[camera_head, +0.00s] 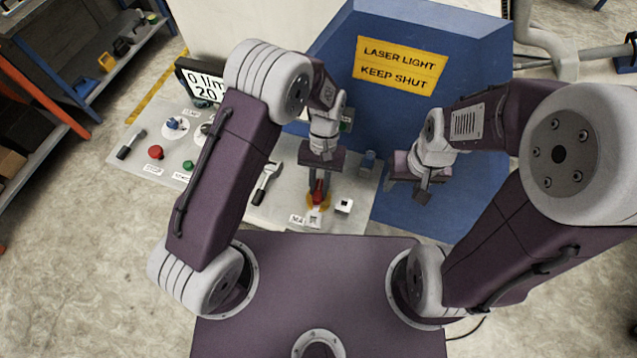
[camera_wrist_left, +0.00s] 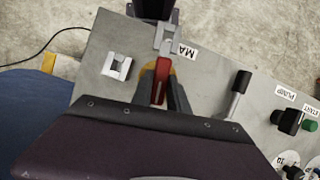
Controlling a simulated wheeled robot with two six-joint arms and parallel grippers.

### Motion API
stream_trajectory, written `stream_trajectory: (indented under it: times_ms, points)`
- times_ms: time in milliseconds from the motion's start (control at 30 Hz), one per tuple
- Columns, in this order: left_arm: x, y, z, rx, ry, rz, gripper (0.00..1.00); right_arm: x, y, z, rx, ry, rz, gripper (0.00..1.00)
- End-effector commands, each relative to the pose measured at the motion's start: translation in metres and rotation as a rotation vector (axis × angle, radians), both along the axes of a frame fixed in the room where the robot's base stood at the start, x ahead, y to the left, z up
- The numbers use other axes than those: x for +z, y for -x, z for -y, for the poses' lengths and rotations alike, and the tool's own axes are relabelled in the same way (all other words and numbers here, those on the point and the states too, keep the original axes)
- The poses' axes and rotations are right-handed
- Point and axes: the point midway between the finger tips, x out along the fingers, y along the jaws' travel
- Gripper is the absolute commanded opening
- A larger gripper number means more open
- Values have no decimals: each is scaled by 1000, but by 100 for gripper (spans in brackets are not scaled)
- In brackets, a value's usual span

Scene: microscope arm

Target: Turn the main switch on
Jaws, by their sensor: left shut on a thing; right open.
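The main switch has a red handle (camera_head: 318,190) over a yellow round plate (camera_head: 313,203), near the front edge of the grey panel. In the left wrist view the red handle (camera_wrist_left: 160,84) stands between my fingers, with part of the yellow plate (camera_wrist_left: 147,77) beside it. A label whose visible letters read "MA" (camera_head: 297,219) lies close by. My left gripper (camera_head: 319,195) points down and is shut on the red handle; its fingers hide part of the switch. My right gripper (camera_head: 422,192) is open and empty, in front of the blue cabinet.
The grey panel (camera_head: 240,205) also carries a black-handled lever (camera_head: 265,183), a red button (camera_head: 156,152) and a green button (camera_head: 188,165). A small pale metal block (camera_head: 344,206) sits just right of the switch. The blue cabinet (camera_head: 345,50) bears a yellow warning sign (camera_head: 400,65).

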Motion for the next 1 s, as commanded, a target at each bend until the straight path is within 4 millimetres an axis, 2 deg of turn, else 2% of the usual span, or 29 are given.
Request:
stream_trajectory:
  times_ms: [333, 867, 900, 967, 1000]
  points:
    - [1, -1, 2, -126, 2, 3, 0, 4, 0, 0, 0, 0, 0, 54]
    - [1, -1, 1, -150, 1, 3, 0, 5, 0, 0, 0, 0, 0, 54]
    - [1, -1, 1, -150, 1, 3, 23, 5, 0, 0, 0, 0, 0, 54]
    - [1, -1, 1, -150, 1, 3, 39, 5, 0, 0, 0, 0, 0, 54]
    - [1, -1, 1, -149, 1, 3, 42, 5, 0, 0, 0, 0, 0, 54]
